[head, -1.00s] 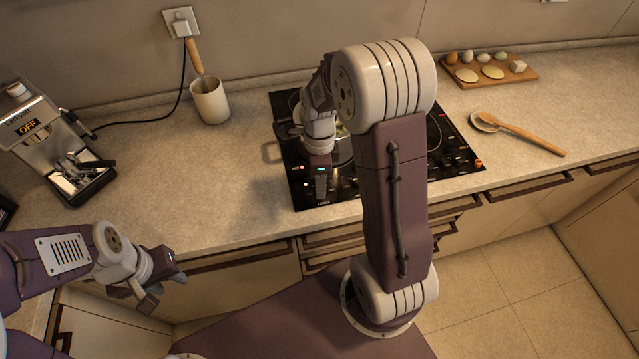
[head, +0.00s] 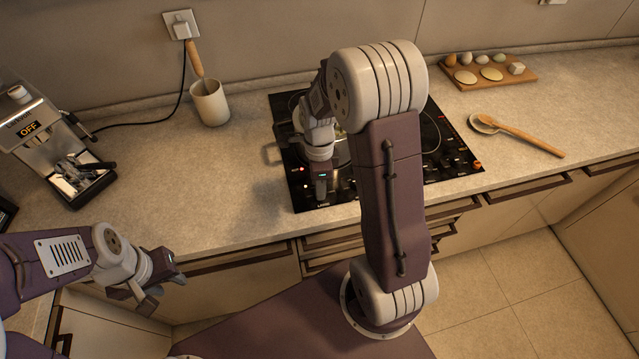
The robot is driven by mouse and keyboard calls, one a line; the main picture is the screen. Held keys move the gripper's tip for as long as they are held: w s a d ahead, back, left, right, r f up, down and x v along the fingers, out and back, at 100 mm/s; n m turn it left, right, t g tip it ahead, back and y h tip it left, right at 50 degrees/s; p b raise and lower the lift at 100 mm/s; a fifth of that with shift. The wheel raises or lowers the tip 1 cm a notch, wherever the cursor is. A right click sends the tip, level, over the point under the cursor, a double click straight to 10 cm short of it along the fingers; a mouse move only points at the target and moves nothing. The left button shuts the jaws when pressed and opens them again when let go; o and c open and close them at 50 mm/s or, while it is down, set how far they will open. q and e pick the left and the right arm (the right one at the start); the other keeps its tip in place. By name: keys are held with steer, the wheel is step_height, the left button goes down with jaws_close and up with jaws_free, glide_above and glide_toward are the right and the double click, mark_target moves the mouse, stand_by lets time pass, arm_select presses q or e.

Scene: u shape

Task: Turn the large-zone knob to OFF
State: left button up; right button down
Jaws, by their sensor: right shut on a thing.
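A black glass cooktop (head: 440,141) is set into the counter, with a row of small knobs along its front edge. My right gripper (head: 321,194) points down over the front left of the cooktop. It is shut on a knob there, which the fingers hide, so I cannot tell its setting. A small red light shows on the panel just left of the gripper. My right arm covers the middle of the cooktop. My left gripper (head: 164,286) is open and empty, in front of the counter at the lower left.
A coffee machine (head: 52,140) with an OFF display stands at the left. A cup with a wooden handle in it (head: 210,103) is behind. A board with eggs (head: 527,76) and a wooden spoon (head: 528,137) lie at the right. The counter left of the cooktop is clear.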

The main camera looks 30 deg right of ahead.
steer(key=n+p, duration=0.2)
steer(key=n, duration=0.2)
steer(key=shift+r, duration=0.15)
steer(key=n+p, duration=0.2)
steer(key=n, duration=0.3)
steer(key=shift+s, duration=0.1)
steer(key=n+p, duration=0.1)
steer(key=n, duration=0.5)
steer(key=shift+h, duration=0.3)
steer(key=n+p, duration=0.2)
steer(key=n, duration=0.2)
steer(key=shift+s+n, duration=0.1)
steer(key=shift+n, duration=0.2)
steer(key=n+p, duration=0.1)
steer(key=n, duration=0.2)
steer(key=shift+n+t, duration=0.3)
steer(key=n+p, duration=0.2)
steer(key=n, duration=0.1)
steer(key=shift+d+n+p, duration=0.1)
steer(key=shift+n+p, duration=0.2)
steer(key=n+p, duration=0.3)
steer(key=n, duration=0.1)
steer(key=shift+r, duration=0.1)
steer(key=shift+d+n+t+p, duration=0.1)
steer(key=shift+n+t+p, duration=0.2)
steer(key=shift+n+p, duration=1.4)
steer(key=shift+f+n+b, duration=0.2)
steer(key=shift+n+b, duration=0.1)
steer(key=shift+n, duration=0.1)
